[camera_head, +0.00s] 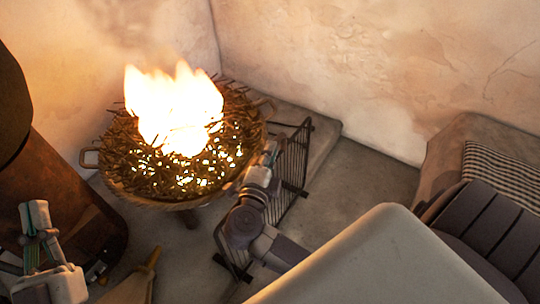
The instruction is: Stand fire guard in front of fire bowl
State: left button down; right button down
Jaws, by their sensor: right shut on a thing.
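The fire bowl (185,202) is a wide round bowl with side handles, full of twigs, with bright flames rising from it. The fire guard (293,165) is a dark barred panel on feet, standing upright close to the bowl's right side, angled from upper right to lower left. My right gripper (269,153) is shut on the fire guard at its upper edge; my wrist and arm hide the middle of the panel. My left gripper (92,272) is at the lower left, apart from the bowl and guard; its fingers are too small and dark to read.
Plaster walls (350,60) meet behind the bowl. A low stone slab (325,135) lies along the back wall. A bench with a striped cloth (500,175) is at the right. A tan pointed object (132,286) lies at the lower left. Floor (365,180) right of the guard is clear.

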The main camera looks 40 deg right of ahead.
jog(key=c, duration=1.4)
grip_release()
jog(key=shift+f, duration=0.25)
jog(key=o, duration=0.3)
